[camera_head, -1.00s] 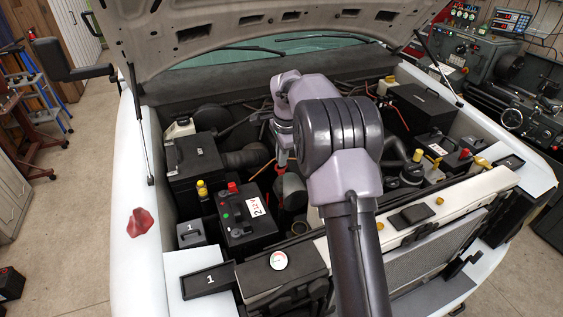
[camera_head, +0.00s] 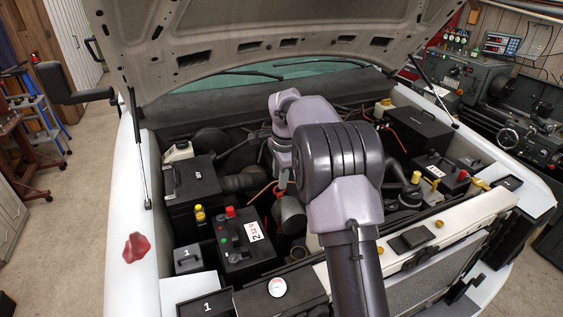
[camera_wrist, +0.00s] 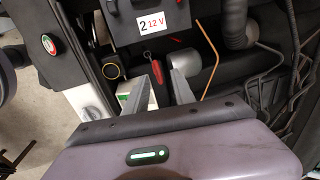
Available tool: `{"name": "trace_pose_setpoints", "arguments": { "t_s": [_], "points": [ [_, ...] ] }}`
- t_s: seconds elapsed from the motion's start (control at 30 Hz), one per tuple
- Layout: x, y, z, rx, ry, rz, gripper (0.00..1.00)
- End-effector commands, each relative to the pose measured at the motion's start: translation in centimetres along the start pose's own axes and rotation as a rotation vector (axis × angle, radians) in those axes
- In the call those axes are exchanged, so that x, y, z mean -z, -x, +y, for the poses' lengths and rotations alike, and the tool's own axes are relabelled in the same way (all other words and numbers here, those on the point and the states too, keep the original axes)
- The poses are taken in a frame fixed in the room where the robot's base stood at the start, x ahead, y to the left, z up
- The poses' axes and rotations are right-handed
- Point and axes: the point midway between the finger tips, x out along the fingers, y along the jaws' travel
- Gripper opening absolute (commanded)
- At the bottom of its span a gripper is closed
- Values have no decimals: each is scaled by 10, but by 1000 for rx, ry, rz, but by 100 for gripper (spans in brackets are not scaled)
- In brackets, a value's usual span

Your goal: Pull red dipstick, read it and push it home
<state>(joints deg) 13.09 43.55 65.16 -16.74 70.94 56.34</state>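The red dipstick handle (camera_wrist: 153,68) shows in the wrist view, just below the battery labelled 2 12V. My gripper (camera_wrist: 160,78) is open, with its two grey fingers apart on either side of the lower end of the red handle. The gap between fingers and handle in depth is hard to judge, and I see no grip on it. In the head view my arm reaches over the front of the engine bay, and its links hide the gripper's fingers.
The battery (camera_head: 240,245) stands left of my arm, with a black box (camera_head: 188,185) behind it. An orange bent rod (camera_wrist: 212,55) and a grey cylinder (camera_wrist: 181,62) are close to the fingers. A red cloth (camera_head: 137,247) lies on the left fender. The raised hood (camera_head: 280,35) hangs above.

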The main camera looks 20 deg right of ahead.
Motion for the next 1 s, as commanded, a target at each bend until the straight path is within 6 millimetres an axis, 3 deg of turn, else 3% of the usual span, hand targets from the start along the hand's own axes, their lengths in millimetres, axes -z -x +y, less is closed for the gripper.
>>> {"name": "trace_pose_setpoints", "arguments": {
  "t_s": [0.3,0.5,0.63,1.0],
  "points": [
    [0,102,-1,5,0,1,31],
    [0,147,0,1,1,1,31],
    [0,158,0,0,0,0,31],
    [0,158,0,0,0,0,31]
  ]
}}
